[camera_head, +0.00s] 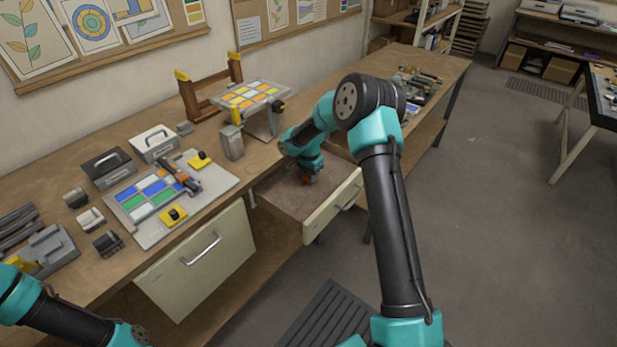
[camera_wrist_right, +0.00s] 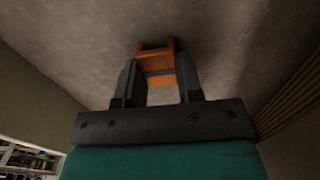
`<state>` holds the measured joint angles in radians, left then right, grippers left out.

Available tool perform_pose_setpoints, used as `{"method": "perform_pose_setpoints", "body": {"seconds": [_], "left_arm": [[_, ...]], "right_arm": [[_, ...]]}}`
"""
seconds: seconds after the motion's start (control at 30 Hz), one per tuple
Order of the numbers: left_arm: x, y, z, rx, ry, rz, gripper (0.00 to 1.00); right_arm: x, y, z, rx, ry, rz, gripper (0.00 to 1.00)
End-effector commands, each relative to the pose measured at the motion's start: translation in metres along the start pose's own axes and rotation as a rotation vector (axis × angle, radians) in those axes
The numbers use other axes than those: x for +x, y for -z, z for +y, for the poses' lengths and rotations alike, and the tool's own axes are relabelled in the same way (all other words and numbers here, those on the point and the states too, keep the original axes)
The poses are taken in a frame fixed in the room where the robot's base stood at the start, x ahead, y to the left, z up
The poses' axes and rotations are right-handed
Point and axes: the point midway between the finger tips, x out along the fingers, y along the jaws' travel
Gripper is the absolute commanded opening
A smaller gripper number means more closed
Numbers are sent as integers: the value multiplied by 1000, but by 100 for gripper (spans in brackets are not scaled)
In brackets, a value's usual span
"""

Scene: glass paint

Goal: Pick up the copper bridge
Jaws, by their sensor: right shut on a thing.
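The copper bridge (camera_wrist_right: 158,62) is an orange-brown piece with a dark band across it. In the right wrist view it sits between the two fingers of my right gripper (camera_wrist_right: 156,85), which is shut on it. In the head view my right gripper (camera_head: 309,178) reaches down into the open drawer (camera_head: 285,195), and only a small orange-brown part of the bridge shows beneath it. I cannot tell whether the bridge touches the drawer floor. My left arm shows at the lower left of the head view, but its fingertips are not visible.
The drawer's front panel (camera_head: 333,207) and side walls surround my right gripper. On the bench are a coloured glass panel (camera_head: 150,197), a raised glass panel (camera_head: 250,95), a grey block (camera_head: 231,142) and two handled boxes. A closed cabinet front (camera_head: 200,262) is left of the drawer.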

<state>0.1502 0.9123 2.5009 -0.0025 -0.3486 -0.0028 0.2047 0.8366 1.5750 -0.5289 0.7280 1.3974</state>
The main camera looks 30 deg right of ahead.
Motion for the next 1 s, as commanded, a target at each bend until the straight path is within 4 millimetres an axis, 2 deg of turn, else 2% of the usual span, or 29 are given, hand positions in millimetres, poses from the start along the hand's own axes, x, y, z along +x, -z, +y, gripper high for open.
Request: {"method": "perform_pose_setpoints", "body": {"seconds": [0.23, 0.47, 0.77, 1.0], "left_arm": [[0, 0, 0, 0, 0, 0, 37], [0, 0, 0, 0, 0, 0, 37], [0, 0, 0, 0, 0, 0, 37], [0, 0, 0, 0, 0, 0, 37]], "right_arm": [[-12, 0, 0, 1, 2, 1, 10], [-38, -1, 0, -1, 2, 1, 10], [-40, -36, 28, -2, -2, -1, 10], [-45, -77, 59, -3, -1, -1, 10]]}}
